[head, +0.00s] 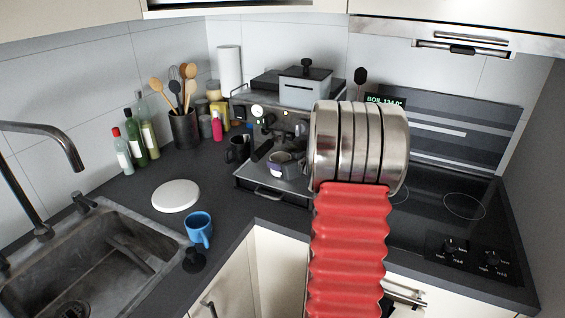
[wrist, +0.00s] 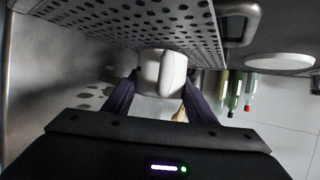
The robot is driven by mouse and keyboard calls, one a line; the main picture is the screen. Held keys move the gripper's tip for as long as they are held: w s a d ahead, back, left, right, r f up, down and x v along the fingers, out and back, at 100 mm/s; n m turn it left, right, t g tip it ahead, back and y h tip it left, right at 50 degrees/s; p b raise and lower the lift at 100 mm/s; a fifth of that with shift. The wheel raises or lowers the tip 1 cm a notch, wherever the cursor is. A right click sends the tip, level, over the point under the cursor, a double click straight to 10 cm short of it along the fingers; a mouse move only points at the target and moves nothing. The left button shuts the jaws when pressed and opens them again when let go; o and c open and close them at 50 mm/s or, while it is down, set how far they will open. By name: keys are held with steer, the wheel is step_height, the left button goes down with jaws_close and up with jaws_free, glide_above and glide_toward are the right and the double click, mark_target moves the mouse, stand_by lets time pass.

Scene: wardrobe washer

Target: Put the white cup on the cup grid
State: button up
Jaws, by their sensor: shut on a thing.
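My gripper (wrist: 160,85) is shut on the white cup (wrist: 165,72), with a dark purple finger on either side of it. The wrist view is upside down, so the perforated metal cup grid (wrist: 130,18) spans the top of that picture. The cup is at the grid's edge in that view; I cannot tell whether it touches. In the head view, my gripper (head: 283,163) is partly hidden by my arm, in front of the espresso machine (head: 270,125) over its tray, and the cup is mostly hidden.
A blue cup (head: 199,229) and a white disc (head: 176,195) are on the counter left of the machine. Bottles (head: 138,135), a utensil pot (head: 185,130) and the sink (head: 85,260) are further left.

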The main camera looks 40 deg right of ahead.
steer(key=shift+f, duration=0.25)
steer(key=o, duration=1.2)
steer(key=shift+s, duration=0.15)
steer(key=v, duration=1.3)
steer(key=shift+s, duration=0.25)
steer(key=shift+r, duration=0.15)
